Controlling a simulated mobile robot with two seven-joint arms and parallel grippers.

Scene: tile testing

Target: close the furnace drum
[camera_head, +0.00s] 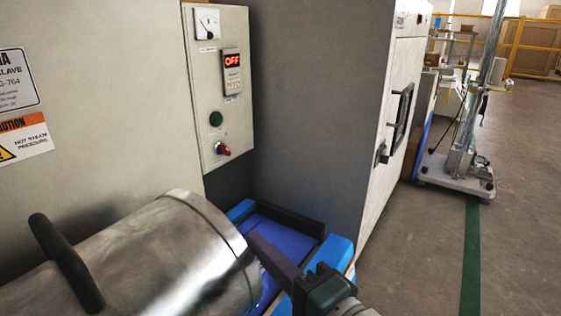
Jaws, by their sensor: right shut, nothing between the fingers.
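The furnace drum (150,262) is a shiny metal cylinder at the lower left, in front of the light grey autoclave cabinet (110,130). A black bar handle (66,262) stands on its left part. Its rounded right end has a rim. My right gripper (254,240) comes in from the bottom, with its dark fingers shut and empty. The fingertips are close beside the drum's right rim; I cannot tell whether they touch. The drum's lower part is cut off by the picture edge, and how far it is closed cannot be told. My left gripper is out of view.
A control panel (221,90) on the cabinet shows a red OFF display, a green button and a red knob. A blue surface (285,236) with a dark edge lies behind my fingers. A tall grey machine (325,110) stands to the right. Open floor (425,260) lies beyond.

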